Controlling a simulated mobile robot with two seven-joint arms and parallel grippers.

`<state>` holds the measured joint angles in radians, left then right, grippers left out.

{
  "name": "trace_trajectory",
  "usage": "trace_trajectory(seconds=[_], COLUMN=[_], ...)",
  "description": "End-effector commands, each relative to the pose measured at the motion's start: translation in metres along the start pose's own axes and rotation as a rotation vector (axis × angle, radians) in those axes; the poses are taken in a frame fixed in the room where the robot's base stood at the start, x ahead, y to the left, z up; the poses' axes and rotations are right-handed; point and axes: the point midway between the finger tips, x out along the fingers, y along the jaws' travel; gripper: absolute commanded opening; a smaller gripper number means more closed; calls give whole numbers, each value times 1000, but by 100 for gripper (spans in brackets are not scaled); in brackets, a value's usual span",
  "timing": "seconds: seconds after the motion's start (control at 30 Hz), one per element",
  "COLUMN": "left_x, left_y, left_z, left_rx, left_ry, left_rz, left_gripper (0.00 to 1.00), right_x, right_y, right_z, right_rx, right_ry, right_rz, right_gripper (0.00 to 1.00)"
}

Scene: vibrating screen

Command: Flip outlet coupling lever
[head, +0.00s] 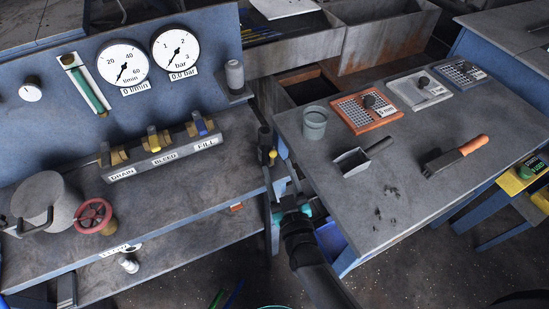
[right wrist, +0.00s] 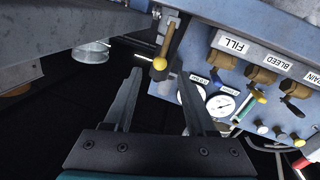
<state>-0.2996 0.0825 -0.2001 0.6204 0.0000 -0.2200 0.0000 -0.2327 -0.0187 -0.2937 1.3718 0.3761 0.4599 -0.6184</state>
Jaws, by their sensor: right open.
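The outlet coupling lever, a short lever with a yellow ball end (head: 272,154), is at the right end of the blue panel bench, beside a dark upright fitting (head: 265,138). In the right wrist view the lever (right wrist: 165,42) has a brass-coloured shaft, and its yellow ball is just ahead of my fingertips, roughly between them. My right gripper (head: 283,185) is open and empty, just below the lever in the head view; its two spread fingers show in the right wrist view (right wrist: 160,80). I cannot tell whether a finger touches the lever. My left gripper is not in view.
DRAIN, BLEED and FILL valves (head: 163,150) sit on the bench left of the lever. A grey table (head: 400,215) stands close on the right, with a cup (head: 315,123), scoop (head: 352,161) and brush (head: 457,156). My right arm passes through the gap between them.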

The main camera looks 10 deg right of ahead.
Motion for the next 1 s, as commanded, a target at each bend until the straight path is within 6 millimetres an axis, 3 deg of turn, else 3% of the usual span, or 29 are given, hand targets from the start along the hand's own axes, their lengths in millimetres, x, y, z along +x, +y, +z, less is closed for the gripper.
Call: trace_trajectory(seconds=[0.1,0.3,0.7,1.0], left_x=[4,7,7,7], left_y=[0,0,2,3], left_z=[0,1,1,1], left_rx=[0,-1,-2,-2], left_ry=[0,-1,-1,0], left_rz=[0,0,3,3], left_gripper=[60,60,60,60], right_x=[20,39,44,44], right_y=[0,0,0,0], right_z=[0,1,0,0], right_rx=[0,-1,0,0], right_ry=[2,0,-1,-1], right_rz=[1,0,0,0], right_gripper=[56,56,56,23])
